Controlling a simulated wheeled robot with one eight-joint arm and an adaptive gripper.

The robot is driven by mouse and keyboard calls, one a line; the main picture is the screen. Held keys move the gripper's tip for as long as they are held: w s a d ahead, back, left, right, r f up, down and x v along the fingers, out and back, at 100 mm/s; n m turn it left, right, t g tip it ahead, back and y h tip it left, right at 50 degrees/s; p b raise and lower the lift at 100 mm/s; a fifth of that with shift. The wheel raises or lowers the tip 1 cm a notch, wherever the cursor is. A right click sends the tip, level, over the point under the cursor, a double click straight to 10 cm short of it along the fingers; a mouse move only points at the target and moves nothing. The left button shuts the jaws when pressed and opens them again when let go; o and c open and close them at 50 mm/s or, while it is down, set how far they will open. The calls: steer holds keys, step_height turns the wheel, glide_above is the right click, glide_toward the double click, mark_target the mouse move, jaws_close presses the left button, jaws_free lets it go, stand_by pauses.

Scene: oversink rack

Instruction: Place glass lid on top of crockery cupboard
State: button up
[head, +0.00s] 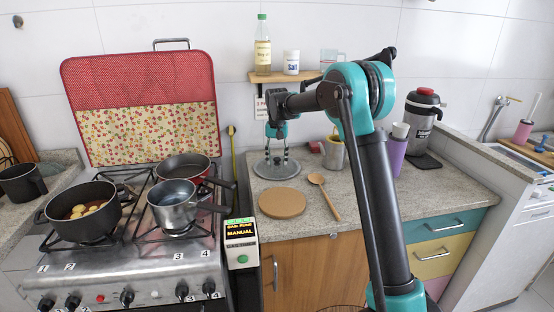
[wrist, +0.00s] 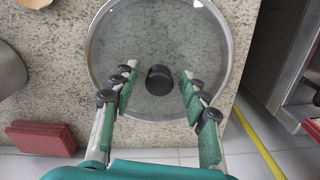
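The glass lid (head: 262,172) is a round clear disc lying flat on the granite counter, behind a round brown board. In the wrist view the lid (wrist: 150,40) shows a metal rim and a black knob (wrist: 159,80) at its centre. My gripper (head: 277,158) points down over the lid. In the wrist view my gripper (wrist: 159,76) is open, with one finger on each side of the knob and a gap on both sides. I cannot tell which piece of furniture is the crockery cupboard; a wooden cabinet door (head: 318,272) shows under the counter.
A wooden spoon (head: 325,196) and the brown board (head: 283,203) lie in front of the lid. A wall shelf (head: 262,76) with a bottle and jars is above. The stove (head: 130,255) with several pots stands left. A purple bottle (head: 396,155) stands right.

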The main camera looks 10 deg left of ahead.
mark_target(277, 158)
step_height(277, 158, up, 12)
steer(key=shift+r, duration=0.15)
stand_by(0.7)
